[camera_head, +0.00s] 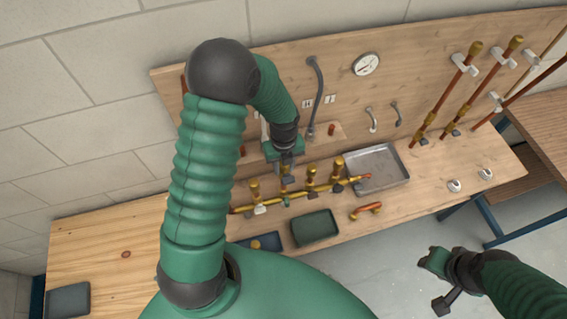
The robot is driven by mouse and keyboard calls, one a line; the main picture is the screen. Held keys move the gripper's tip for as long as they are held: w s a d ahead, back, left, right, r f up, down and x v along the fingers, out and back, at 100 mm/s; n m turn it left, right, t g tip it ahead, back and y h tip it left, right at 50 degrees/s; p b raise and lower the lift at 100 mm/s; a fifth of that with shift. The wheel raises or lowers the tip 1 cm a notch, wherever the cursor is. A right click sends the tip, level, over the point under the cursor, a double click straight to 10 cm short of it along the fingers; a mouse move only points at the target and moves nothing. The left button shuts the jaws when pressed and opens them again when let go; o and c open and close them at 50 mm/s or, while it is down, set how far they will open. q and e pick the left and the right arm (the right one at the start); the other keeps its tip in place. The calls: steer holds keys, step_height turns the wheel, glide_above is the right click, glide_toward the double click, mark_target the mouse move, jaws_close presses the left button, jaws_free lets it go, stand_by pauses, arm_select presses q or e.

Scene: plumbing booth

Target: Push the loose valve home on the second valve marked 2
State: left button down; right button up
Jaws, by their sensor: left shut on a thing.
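A brass manifold (322,189) with several upright brass valves runs across the bench. My left gripper (286,166) reaches down from above onto the second upright from the left. It is shut on a valve (287,180) there, mostly hidden by the fingers. Whether this valve is fully seated cannot be told. Other uprights stand to its left (254,190) and right (312,172), with one farther right (338,166). The number marks are too small to read.
A metal tray (402,181) lies behind the manifold's right end. A dark green bin (315,240) and a copper pipe piece (366,211) lie in front. A gauge (366,64) and copper pipes (450,90) are on the back board. The bench's left part is mostly bare.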

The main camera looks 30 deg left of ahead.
mark_target(283, 171)
arm_select(q)
steer(key=shift+w+f, duration=0.1)
steer(key=shift+f, duration=0.05)
steer(key=shift+a+f, duration=0.1)
steer(key=shift+f, duration=0.1)
steer(key=shift+f+b, duration=0.2)
steer(key=shift+b, duration=0.2)
steer(key=shift+w+a+f+b, duration=0.15)
steer(key=shift+f+b, duration=0.9)
steer(key=shift+f, duration=0.6)
steer(key=c, duration=0.9)
jaws_free()
steer(key=shift+c, duration=0.2)
steer(key=shift+r, duration=0.15)
